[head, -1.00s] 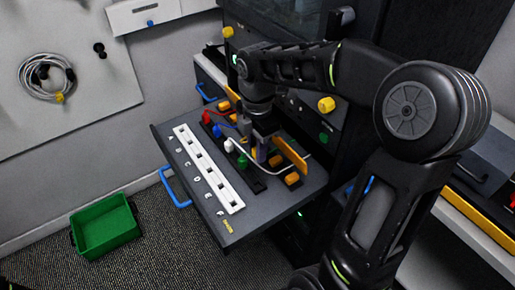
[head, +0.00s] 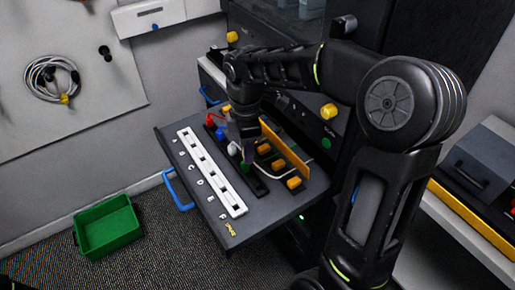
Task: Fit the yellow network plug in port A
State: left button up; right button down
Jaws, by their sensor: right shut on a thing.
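A white port strip (head: 212,172) lies on the grey pulled-out shelf (head: 262,213), with small letters along its left side, the A end at the far left. My right gripper (head: 247,160) points down over the plug row, right of the strip and clear of it. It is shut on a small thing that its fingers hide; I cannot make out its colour. I cannot pick out the yellow plug. My left gripper is not in view.
A long orange plate (head: 285,146) stands just right of my gripper, among several orange blocks (head: 294,183). A white cable runs beside it. A green bin (head: 106,228) stands on the floor. A cable coil (head: 52,79) hangs on the wall board.

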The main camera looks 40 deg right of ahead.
jog(key=w+a+f+m, duration=0.4)
jog(key=w+a+m, duration=0.3)
jog(key=a+m, duration=0.3)
jog(key=m, duration=0.3)
jog(key=shift+w+f+m, duration=0.3)
jog(key=shift+f+m, duration=0.1)
jog(key=shift+a, duration=0.15)
